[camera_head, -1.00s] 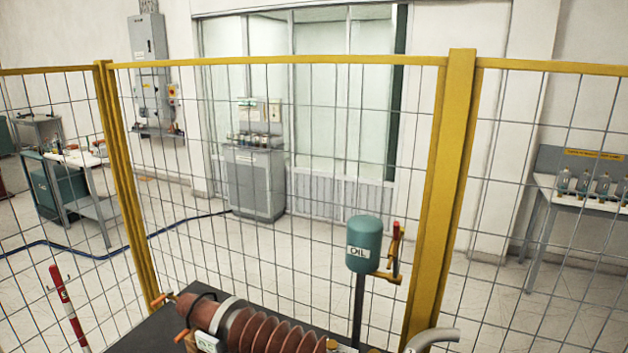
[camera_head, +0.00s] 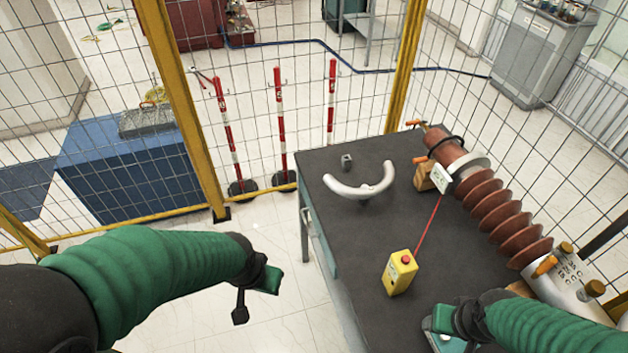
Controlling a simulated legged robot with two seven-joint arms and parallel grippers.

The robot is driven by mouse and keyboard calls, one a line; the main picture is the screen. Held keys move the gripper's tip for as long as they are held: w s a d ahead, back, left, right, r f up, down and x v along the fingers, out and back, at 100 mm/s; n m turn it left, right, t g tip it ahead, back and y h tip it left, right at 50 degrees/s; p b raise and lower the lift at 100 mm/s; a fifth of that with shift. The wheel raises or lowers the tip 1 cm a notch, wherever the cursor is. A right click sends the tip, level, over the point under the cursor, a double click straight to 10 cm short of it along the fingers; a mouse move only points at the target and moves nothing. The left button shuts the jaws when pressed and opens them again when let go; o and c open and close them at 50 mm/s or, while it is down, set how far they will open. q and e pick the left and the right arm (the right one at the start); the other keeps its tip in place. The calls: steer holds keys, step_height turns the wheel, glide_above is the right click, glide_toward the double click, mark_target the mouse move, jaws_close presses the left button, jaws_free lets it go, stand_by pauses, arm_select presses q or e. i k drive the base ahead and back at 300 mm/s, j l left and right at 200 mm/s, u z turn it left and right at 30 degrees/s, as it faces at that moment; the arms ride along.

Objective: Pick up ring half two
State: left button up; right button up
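A pale half ring (camera_head: 346,190) lies on the dark tabletop (camera_head: 340,225) near its far left part, curved side towards me. It has a small dark stub at its middle, and I see no number on it. My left gripper (camera_head: 254,297) hangs over the floor left of the table, apart from the half ring. Its two fingers are spread and empty. My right gripper (camera_head: 443,335) is low over the table's near side, partly cut off by the lower edge. I cannot see whether its fingers are apart.
A brown ribbed bushing (camera_head: 497,212) lies along the table's right side. A yellow box (camera_head: 399,272) with a red button stands mid-table, a red line running to the bushing. A small grey block (camera_head: 346,161) is behind the half ring. Yellow-framed mesh fence (camera_head: 180,110) encloses the area.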

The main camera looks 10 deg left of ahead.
mark_target(365, 192)
steer(key=i+j, duration=0.25)
steer(key=i+j+z, duration=0.1)
steer(key=j, duration=0.35)
steer(key=i+j+z, duration=0.1)
steer(key=i+j, duration=0.45)
steer(key=j, duration=0.25)
steer(key=i+j+z, duration=0.1)
steer(key=j, duration=0.3)
steer(key=i, duration=0.1)
